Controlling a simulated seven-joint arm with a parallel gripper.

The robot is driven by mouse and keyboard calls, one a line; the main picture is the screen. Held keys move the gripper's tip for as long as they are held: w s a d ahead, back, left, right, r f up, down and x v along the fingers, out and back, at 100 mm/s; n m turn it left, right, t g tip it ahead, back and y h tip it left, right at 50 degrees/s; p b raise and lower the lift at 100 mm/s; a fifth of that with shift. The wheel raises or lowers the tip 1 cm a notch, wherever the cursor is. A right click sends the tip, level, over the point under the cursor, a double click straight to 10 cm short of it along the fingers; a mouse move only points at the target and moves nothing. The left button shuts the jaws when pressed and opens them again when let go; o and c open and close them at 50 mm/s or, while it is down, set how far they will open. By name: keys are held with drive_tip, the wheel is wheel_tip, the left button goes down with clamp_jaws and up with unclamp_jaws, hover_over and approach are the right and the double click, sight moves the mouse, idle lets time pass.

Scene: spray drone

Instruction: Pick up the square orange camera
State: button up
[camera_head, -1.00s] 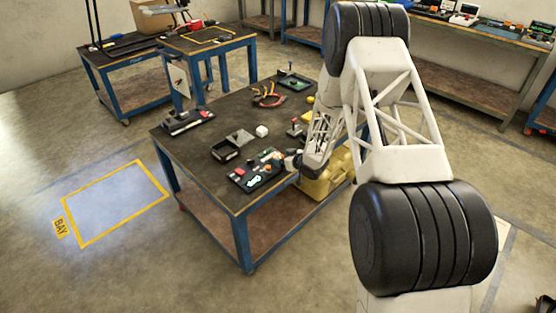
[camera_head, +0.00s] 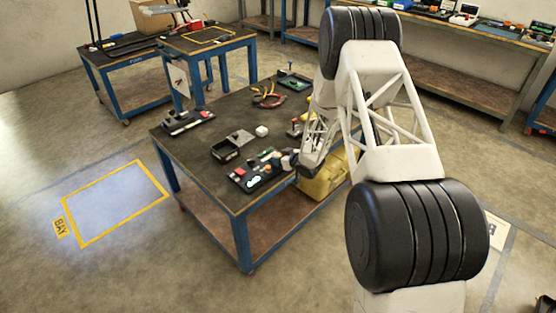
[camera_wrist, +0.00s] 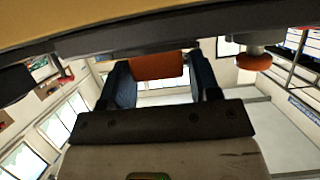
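In the wrist view, an orange block (camera_wrist: 157,66), which looks like the square orange camera, lies between the two blue-padded fingers of my gripper (camera_wrist: 160,78). It nearly fills the gap. Whether both fingers touch it is not clear. Its upper edge is hidden by a dark band. A rounded orange piece (camera_wrist: 254,60) sits to the right, outside the fingers. In the head view, my gripper (camera_head: 288,160) is low at the right end of a black tray (camera_head: 248,188) of small parts. The square orange camera cannot be made out there.
The tray sits near the front edge of the dark worktable (camera_head: 190,150). An open black box (camera_head: 226,150) and a white cube (camera_head: 262,131) stand behind it. A yellow bin (camera_head: 322,182) is below my forearm. The table's left front is clear.

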drive_tip(key=c, duration=0.6)
drive_tip(key=shift+r, duration=0.15)
drive_tip(key=shift+r, duration=1)
drive_tip(key=shift+s+d+r, duration=0.1)
drive_tip(key=shift+s+r, duration=0.3)
drive_tip(key=shift+r, duration=0.3)
drive_tip(key=s+d+r, duration=0.1)
drive_tip(key=s+d, duration=0.1)
drive_tip(key=s, duration=1.3)
drive_tip(key=shift+d+r, duration=0.2)
drive_tip(key=shift+d, duration=0.15)
drive_tip(key=shift+w+d+f, duration=0.1)
drive_tip(key=shift+f, duration=0.05)
